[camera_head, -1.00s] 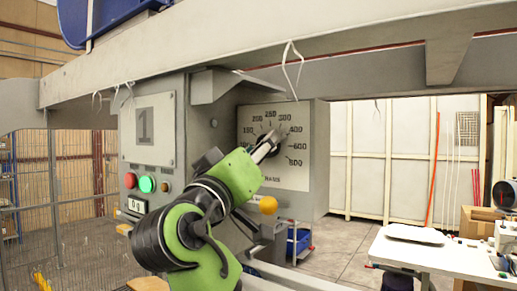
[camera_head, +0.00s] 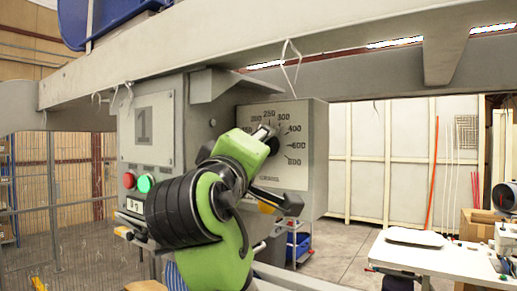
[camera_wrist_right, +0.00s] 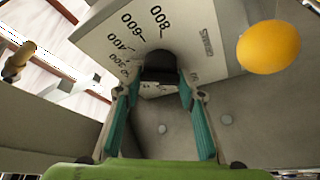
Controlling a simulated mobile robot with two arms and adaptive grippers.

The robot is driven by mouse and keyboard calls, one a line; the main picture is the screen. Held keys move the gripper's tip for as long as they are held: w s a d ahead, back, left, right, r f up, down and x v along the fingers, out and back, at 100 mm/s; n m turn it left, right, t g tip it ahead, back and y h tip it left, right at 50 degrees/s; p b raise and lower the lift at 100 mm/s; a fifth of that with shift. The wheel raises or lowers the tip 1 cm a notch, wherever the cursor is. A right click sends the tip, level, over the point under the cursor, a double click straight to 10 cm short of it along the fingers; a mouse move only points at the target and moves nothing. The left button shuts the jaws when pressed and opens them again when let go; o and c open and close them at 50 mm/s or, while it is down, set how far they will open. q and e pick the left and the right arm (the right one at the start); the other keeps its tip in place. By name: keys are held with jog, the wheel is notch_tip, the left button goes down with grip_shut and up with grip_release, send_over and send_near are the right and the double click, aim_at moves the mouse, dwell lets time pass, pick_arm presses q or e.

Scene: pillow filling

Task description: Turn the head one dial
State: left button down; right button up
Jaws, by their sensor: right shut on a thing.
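The dial plate (camera_head: 303,175) is a pale square face with printed numbers running up to 800, on the side of the grey head one box marked "1" (camera_head: 144,125). My right gripper (camera_head: 269,134) is at the middle of this plate, partly hidden by its own green wrist. In the right wrist view, the two teal-sided fingers of my right gripper (camera_wrist_right: 160,88) reach to a dark dial knob (camera_wrist_right: 160,66) and are shut on it. The pointer's exact reading is hidden. My left gripper is not in view.
A red button (camera_head: 129,180) and a lit green button (camera_head: 146,183) sit on the box's front, left of my arm. A yellow-orange ball-like knob (camera_wrist_right: 269,47) is near the plate in the right wrist view. A grey beam (camera_head: 350,30) runs overhead. A white table (camera_head: 420,257) stands at right.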

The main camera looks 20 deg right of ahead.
jog(key=shift+n, duration=0.4)
jog(key=o, duration=1.1)
jog(key=shift+a, duration=0.1)
jog(key=shift+s, duration=0.1)
jog(key=v, duration=1.1)
jog(key=shift+s+a, duration=0.25)
jog(key=shift+s, duration=0.1)
